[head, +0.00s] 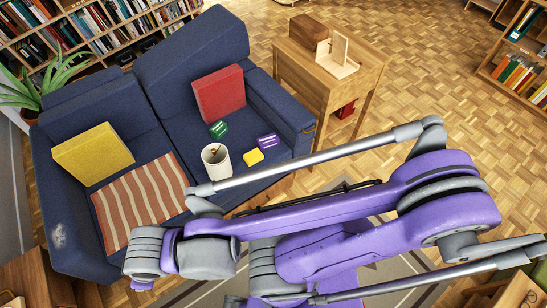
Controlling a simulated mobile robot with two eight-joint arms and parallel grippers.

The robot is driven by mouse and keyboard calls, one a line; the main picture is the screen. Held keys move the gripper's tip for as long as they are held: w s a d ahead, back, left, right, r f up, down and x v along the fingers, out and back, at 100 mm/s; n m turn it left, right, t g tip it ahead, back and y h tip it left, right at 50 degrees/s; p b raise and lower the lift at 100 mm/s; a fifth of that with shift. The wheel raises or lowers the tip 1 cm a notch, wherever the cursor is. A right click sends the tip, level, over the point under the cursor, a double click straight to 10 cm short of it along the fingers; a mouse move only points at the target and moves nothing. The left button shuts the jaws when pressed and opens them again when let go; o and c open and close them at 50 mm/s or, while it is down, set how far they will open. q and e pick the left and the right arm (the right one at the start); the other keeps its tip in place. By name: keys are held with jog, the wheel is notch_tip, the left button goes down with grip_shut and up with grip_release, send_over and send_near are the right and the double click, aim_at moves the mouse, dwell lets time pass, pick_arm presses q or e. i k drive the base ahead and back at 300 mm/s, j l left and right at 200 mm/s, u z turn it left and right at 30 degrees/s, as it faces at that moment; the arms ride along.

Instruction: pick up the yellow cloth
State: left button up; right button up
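A small yellow piece with rounded corners, which looks like the folded yellow cloth (253,156), lies on the blue sofa's seat (185,145), towards its front edge. It lies just right of a white cup (216,165) and below a purple item. It is in full view, and nothing touches it from above. My purple and grey arm crosses the lower right of the head view, in front of the sofa. No gripper fingertips show on it, so I cannot see whether a gripper is open or shut. My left gripper is not in view.
A green item (218,129) and a purple item (268,140) lie near the cup. The sofa also bears a red cushion (219,93), a yellow cushion (92,153) and a striped blanket (140,203). A wooden side table (325,85) stands right of the sofa. Bookshelves stand behind.

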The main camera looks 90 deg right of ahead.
aim_at(254, 156)
jog(key=z, duration=2.9)
jog(key=l, duration=0.1)
